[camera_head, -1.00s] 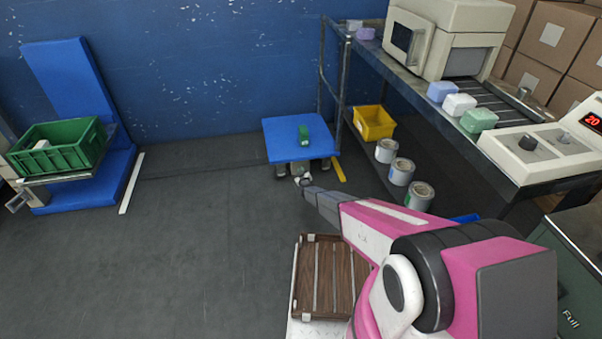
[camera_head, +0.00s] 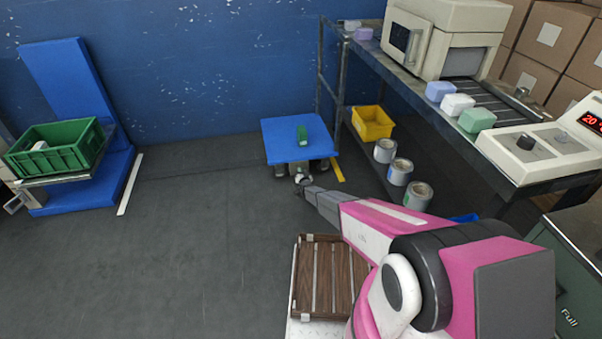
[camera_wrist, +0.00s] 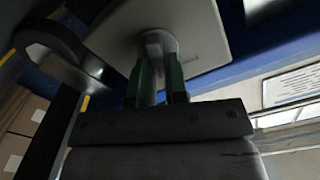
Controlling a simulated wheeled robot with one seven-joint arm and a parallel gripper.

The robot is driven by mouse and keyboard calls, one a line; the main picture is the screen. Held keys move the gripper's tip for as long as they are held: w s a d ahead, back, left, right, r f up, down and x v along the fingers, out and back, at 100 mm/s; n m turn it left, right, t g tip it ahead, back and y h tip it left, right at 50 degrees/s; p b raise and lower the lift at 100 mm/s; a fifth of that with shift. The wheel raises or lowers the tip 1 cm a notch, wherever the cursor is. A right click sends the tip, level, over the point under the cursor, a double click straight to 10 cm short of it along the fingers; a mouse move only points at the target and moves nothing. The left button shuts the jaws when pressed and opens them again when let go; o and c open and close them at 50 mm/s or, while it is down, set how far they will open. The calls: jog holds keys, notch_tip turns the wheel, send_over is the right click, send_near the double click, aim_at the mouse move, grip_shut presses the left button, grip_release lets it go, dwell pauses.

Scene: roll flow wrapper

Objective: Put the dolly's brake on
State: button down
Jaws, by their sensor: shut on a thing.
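The dolly (camera_head: 283,149) is a low blue platform on dark wheels, standing by the back wall. A small pale piece, apparently its brake, is at the dolly's front edge, below the platform. My gripper (camera_head: 305,184) reaches this piece from the front; its tips are small and partly dark against the floor in the head view. In the wrist view, my gripper's two fingers (camera_wrist: 159,80) are close together on a pale rounded piece (camera_wrist: 158,40), with a flat grey panel behind it. The brake's exact position is hard to tell.
A wooden slatted crate (camera_head: 317,280) stands in front. A green crate (camera_head: 58,146) is far left. The floor on the left is clear.

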jog(key=shift+d+m, duration=0.1)
jog(key=shift+m, duration=0.5)
jog(key=c, duration=1.1)
grip_release()
jog(key=shift+c, duration=0.2)
